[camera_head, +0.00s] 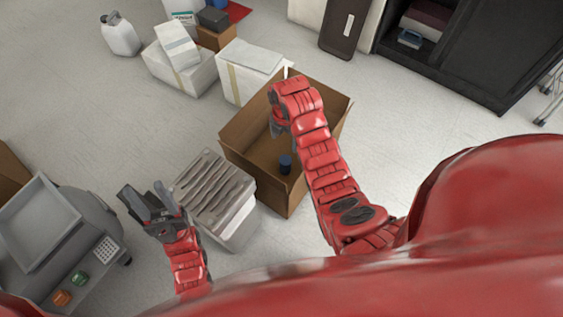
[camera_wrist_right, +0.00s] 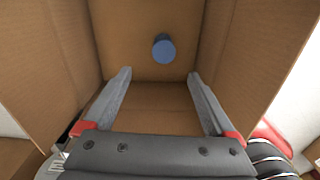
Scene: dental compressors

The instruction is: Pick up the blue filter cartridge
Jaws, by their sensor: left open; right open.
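The blue filter cartridge (camera_head: 285,163) stands on the floor of an open cardboard box (camera_head: 237,155), near one wall. In the right wrist view the cartridge (camera_wrist_right: 163,48) is a short blue cylinder beyond the fingertips, slightly right of centre. My right gripper (camera_wrist_right: 160,80) is open and empty, at the box opening with its fingers pointing in; the cartridge is apart from it. In the head view my right gripper (camera_head: 277,128) is partly hidden by its own wrist. My left gripper (camera_head: 147,200) is open and empty, outside the box at the left.
A light bin with grey ridged items (camera_head: 212,190) stands between my left gripper and the box. A grey machine (camera_head: 60,235) is at the lower left. White boxes (camera_head: 250,72) and a white jug (camera_head: 120,35) stand behind. A black cabinet (camera_head: 470,60) is at the upper right. Floor at right is clear.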

